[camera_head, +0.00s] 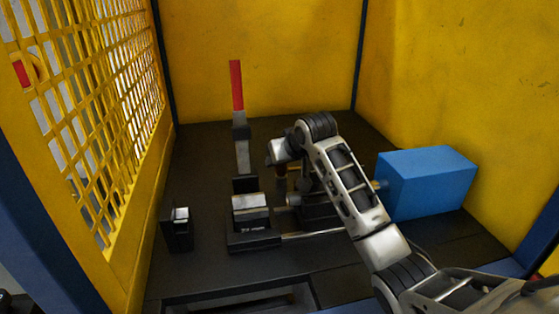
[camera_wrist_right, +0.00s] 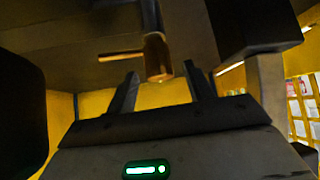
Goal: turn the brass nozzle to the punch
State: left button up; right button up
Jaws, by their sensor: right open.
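In the right wrist view a brass-coloured cylinder (camera_wrist_right: 157,60) hangs down from a shaft, with a thin rod (camera_wrist_right: 120,56) beside it on the left; this looks like the nozzle. My right gripper (camera_wrist_right: 160,70) is open, its two fingers apart, with the cylinder's lower end between or just beyond the tips; I cannot tell if they touch. In the head view my right arm reaches over the dark machine (camera_head: 255,240) and hides most of the nozzle area. The punch cannot be made out surely. My left gripper is not in view.
A red-handled lever (camera_head: 236,86) stands upright behind the machine. A blue box (camera_head: 428,182) is right of my forearm. A small black block (camera_head: 178,232) stands at the left. Yellow walls (camera_head: 260,50) and a yellow mesh panel (camera_head: 95,110) enclose the bench.

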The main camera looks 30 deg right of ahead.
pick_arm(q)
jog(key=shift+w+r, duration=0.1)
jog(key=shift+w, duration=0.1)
pick_arm(e)
jog(key=shift+x, duration=1.75)
